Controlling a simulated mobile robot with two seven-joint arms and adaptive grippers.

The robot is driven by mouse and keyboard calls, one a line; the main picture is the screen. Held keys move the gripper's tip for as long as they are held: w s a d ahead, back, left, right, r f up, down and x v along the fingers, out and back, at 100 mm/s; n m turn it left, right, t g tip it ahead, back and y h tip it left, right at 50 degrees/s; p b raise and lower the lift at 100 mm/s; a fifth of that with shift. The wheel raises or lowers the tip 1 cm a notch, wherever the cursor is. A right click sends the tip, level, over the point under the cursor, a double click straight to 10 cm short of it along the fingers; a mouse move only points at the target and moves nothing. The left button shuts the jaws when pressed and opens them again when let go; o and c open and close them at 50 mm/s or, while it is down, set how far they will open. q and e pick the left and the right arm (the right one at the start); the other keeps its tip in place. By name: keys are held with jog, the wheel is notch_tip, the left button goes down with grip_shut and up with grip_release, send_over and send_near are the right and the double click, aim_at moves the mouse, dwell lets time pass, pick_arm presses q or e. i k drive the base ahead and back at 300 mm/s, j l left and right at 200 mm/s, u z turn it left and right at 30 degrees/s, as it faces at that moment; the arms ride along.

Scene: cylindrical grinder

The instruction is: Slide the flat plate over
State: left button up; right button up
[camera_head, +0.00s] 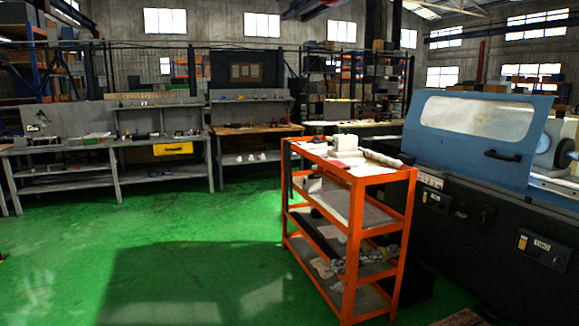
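A flat blue plate (450,146) with a long rounded window (475,117) stands upright on the front of the cylindrical grinder (480,210) at the right. A dark handle (502,155) sits low near the plate's right edge. The plate covers the left part of the machine's front. To its right the work area is open, and a round blue machine part (547,150) shows there. Neither of my grippers is in view.
An orange shelf cart (355,225) with papers and parts stands close in front of the grinder's left end. Green floor (190,240) is clear to the left. Grey workbenches (65,145) and a wooden-topped bench (258,130) line the back.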

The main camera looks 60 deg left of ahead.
aim_at(338, 163)
jog(key=u, duration=1.5)
jog(key=i+j+u, duration=0.25)
jog(key=i, duration=0.2)
jog(key=i+u, duration=0.25)
jog(key=i, duration=0.2)
jog(key=i+j, duration=0.1)
jog(key=i, duration=0.3)
jog(key=i+j+z, duration=0.15)
jog(key=i, duration=0.3)
jog(key=i+j, duration=0.1)
jog(key=i, duration=0.3)
jog(key=i+j+z, duration=0.15)
jog(key=i, duration=0.3)
